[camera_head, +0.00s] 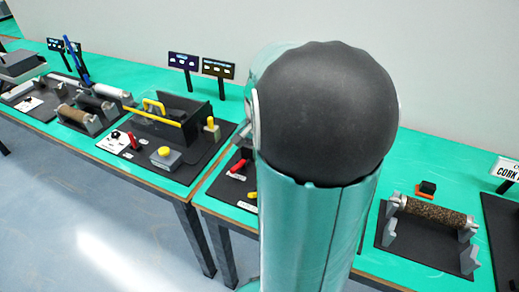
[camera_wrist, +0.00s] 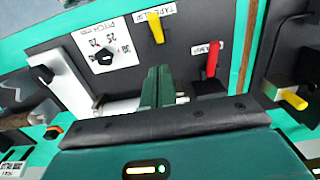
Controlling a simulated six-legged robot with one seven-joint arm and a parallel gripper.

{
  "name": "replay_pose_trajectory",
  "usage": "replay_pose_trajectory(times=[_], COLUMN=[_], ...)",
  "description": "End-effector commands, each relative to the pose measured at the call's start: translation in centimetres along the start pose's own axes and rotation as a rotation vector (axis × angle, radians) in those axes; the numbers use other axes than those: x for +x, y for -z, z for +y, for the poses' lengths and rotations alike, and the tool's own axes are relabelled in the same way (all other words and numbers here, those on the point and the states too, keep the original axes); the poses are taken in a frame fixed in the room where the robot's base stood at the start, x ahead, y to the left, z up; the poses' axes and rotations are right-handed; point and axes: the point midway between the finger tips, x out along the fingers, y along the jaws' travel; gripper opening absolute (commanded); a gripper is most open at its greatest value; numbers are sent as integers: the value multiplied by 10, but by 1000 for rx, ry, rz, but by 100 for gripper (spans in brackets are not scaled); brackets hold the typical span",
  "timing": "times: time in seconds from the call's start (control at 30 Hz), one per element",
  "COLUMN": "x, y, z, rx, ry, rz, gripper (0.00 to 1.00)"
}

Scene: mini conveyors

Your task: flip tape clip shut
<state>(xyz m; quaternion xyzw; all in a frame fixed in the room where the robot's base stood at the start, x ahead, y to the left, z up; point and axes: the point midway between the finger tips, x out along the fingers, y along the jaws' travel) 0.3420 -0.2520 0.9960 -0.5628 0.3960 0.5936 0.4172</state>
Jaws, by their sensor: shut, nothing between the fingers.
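The tape clip shows as a yellow lever (camera_wrist: 155,28) on a dark panel at the top middle of the wrist view, beside a small white label (camera_wrist: 128,14) that seems to read TAPE CLIP. The lever stands out from the panel; I cannot tell its exact angle. My gripper (camera_wrist: 158,84) has its green fingers together with nothing between them. In the wrist view they are below the yellow lever, with a visible gap of dark panel between.
A red lever (camera_wrist: 212,60) stands right of my fingers. A black knob (camera_wrist: 104,56) on a white PITCH dial and another knob (camera_wrist: 43,74) are to the left. A cork roller (camera_head: 432,213) stands on the green bench.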

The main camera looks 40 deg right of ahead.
Motion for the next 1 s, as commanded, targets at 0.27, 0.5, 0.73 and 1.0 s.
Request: replay_pose_trajectory(times=[0.27, 0.5, 0.73, 1.0], x=[56, 76, 80, 81], y=[1, -20, -24, -27], z=[1, 0, 0, 0], rx=[2, 3, 3, 2], ry=[-2, 1, 1, 0], rz=[-4, 0, 0, 0], gripper=[0, 0, 0, 0])
